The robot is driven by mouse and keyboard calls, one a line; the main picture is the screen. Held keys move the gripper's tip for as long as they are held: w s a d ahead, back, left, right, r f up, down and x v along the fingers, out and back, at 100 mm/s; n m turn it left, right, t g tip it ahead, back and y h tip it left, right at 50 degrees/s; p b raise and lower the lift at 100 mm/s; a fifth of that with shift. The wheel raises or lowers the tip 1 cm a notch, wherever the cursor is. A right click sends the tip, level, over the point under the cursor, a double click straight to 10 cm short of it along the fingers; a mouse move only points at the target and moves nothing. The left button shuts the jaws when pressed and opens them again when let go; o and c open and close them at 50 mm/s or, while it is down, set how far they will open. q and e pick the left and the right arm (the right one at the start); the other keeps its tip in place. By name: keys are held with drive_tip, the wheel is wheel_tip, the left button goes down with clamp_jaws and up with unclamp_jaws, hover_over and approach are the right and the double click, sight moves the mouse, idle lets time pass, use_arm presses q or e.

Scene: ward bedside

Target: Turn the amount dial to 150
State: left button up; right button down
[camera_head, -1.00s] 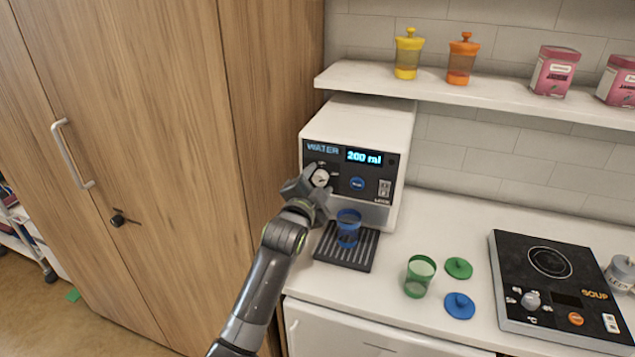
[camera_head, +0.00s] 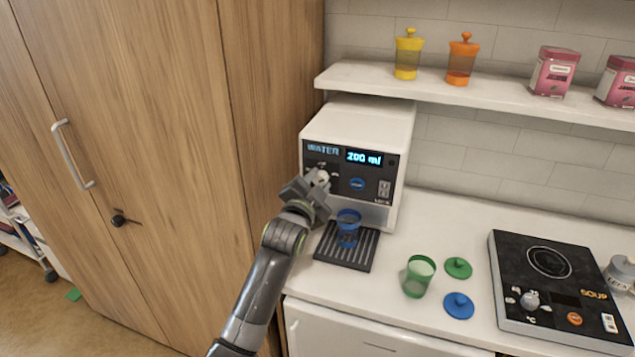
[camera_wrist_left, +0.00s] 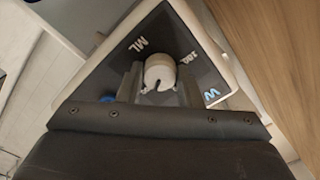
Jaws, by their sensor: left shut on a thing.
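The white water dispenser (camera_head: 357,125) stands on the counter, and its display (camera_head: 364,157) reads 200 ml. The amount dial (camera_head: 322,175) is a small white knob on the left of its dark front panel. My left gripper (camera_head: 318,183) is at the dial and partly covers it in the head view. In the left wrist view the white dial (camera_wrist_left: 160,73) sits between the two fingers of my left gripper (camera_wrist_left: 160,85), which is shut on it. Part of the dial's scale is hidden. My right gripper is not in view.
A blue cup (camera_head: 348,222) stands on the drip tray (camera_head: 332,250) just below my left gripper. A green cup (camera_head: 418,277), a green lid (camera_head: 458,268) and a blue lid (camera_head: 459,306) are on the counter. A hotplate (camera_head: 510,310) stands at the right.

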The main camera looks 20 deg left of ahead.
use_arm(q)
drive_tip(key=n+p, duration=0.1)
drive_tip(key=n, duration=1)
drive_tip(key=shift+n+p, duration=0.4)
idle(0.4)
drive_tip(key=o, duration=1)
drive_tip(key=shift+s, duration=0.1)
drive_tip(key=shift+s+a+b, duration=0.15)
drive_tip(key=shift+s+b, duration=1.1)
drive_tip(key=shift+s, duration=3.1)
drive_tip(key=shift+s+a+b, duration=0.15)
drive_tip(key=shift+s+b, duration=1.05)
drive_tip(key=shift+s, duration=3.1)
